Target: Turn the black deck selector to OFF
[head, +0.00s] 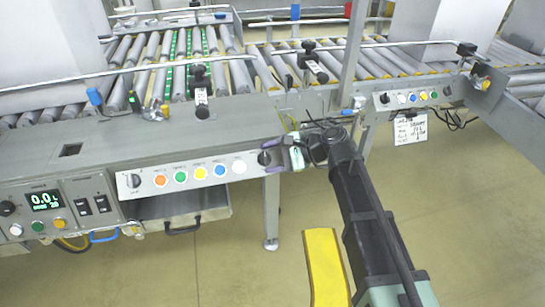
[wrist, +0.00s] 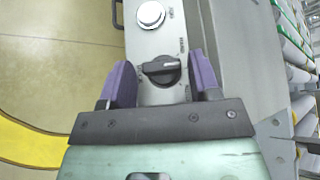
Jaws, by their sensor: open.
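A black selector knob (head: 264,158) is at the right end of the front button panel (head: 205,173). In the wrist view the knob (wrist: 162,70) lies between my fingers, its grip bar roughly across the picture with a pale mark toward the right. In the head view my gripper (head: 272,156) reaches the panel from the right. A second black selector (head: 133,181) is at the panel's left end.
A control box with a lit display (head: 46,200) is at the far left. A yellow floor strip (head: 325,265) lies below my arm. Roller conveyors (head: 150,65) are behind.

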